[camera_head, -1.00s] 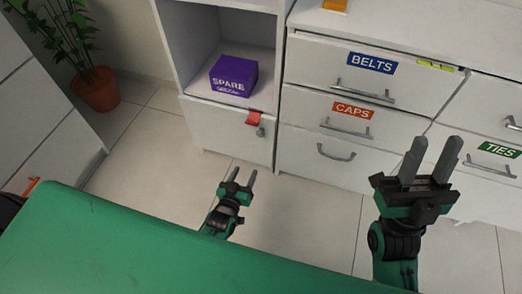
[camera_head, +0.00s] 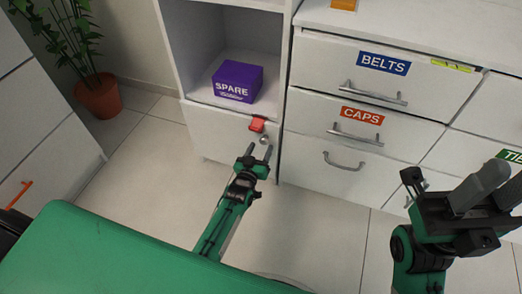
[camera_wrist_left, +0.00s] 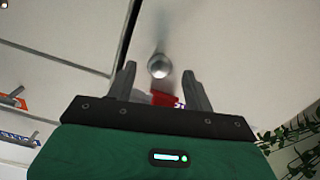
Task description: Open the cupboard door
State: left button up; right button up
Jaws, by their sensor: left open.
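The white cupboard door (camera_head: 218,138) is shut, below the open shelf. It has a round metal knob (camera_head: 264,140) near its upper right corner, with a red tag (camera_head: 257,125) just above it. My left gripper (camera_head: 259,150) is open, with its fingertips at the knob. In the left wrist view, the knob (camera_wrist_left: 160,66) shows between the two open fingers (camera_wrist_left: 160,75), with a gap on each side. My right gripper (camera_head: 497,186) is open and empty at the right edge, in front of the drawers.
A purple SPARE box (camera_head: 238,81) sits on the shelf above the door. Closed drawers labelled BELTS (camera_head: 383,63) and CAPS (camera_head: 362,116) stand to the right. A potted plant (camera_head: 98,96) stands at the left. The floor (camera_head: 160,170) before the door is clear.

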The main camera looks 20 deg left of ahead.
pick_arm(q)
jog(key=shift+w, duration=0.7)
grip_shut()
